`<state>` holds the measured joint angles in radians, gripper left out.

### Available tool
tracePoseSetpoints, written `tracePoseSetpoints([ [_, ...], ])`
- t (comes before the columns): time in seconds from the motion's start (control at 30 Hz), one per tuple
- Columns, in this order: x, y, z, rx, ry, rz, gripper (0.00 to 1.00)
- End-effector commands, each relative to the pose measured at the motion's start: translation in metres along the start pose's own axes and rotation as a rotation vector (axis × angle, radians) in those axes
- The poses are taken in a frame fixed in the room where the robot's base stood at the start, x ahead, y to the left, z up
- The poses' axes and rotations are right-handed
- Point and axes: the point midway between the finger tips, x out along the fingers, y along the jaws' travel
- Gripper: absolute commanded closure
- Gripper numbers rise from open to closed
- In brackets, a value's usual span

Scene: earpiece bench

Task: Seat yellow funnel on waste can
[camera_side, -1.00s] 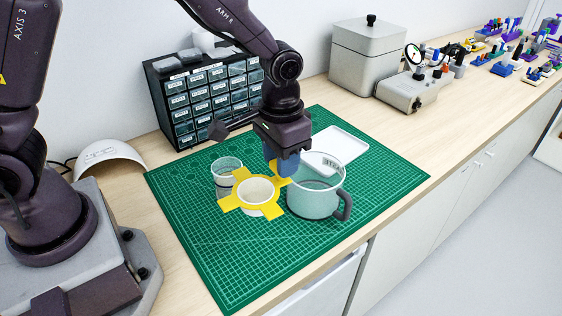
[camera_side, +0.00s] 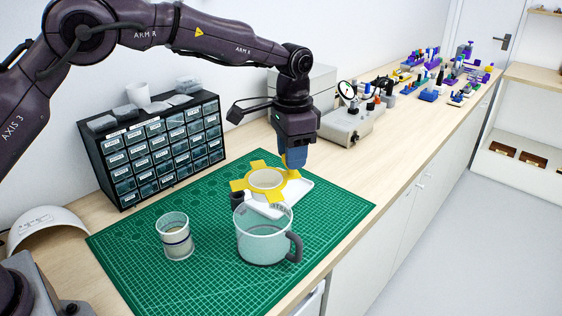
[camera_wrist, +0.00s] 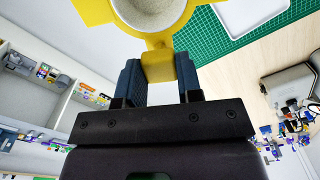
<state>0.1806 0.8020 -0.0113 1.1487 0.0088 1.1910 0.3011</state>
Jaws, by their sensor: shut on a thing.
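My gripper (camera_side: 294,160) is shut on a tab of the yellow funnel (camera_side: 250,188), a flat ring with several arms and a pale centre. In the wrist view the blue fingers (camera_wrist: 160,80) pinch one tab of the funnel (camera_wrist: 100,10). The funnel looks level and raised, behind the large teal handled vessel (camera_side: 262,248) in the side view. A smaller clear cup (camera_side: 175,243) with a band stands left of that vessel. I cannot tell which vessel is the waste can. A small dark object (camera_side: 237,199) shows beneath the funnel's left side, mostly hidden.
A white tray (camera_side: 303,190) lies partly hidden behind the funnel on the green cutting mat (camera_side: 135,262). A drawer cabinet (camera_side: 150,158) stands at the back left, and a grey device (camera_side: 345,128) at the back right. The mat's front left is clear.

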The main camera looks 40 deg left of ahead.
Motion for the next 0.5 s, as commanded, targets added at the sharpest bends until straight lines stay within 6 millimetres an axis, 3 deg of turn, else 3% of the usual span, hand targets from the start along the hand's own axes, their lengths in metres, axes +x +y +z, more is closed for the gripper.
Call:
tracePoseSetpoints([
  [0.5, 0.0075, 0.0001, 0.0003, 0.000, -0.002, 0.001, 0.91],
])
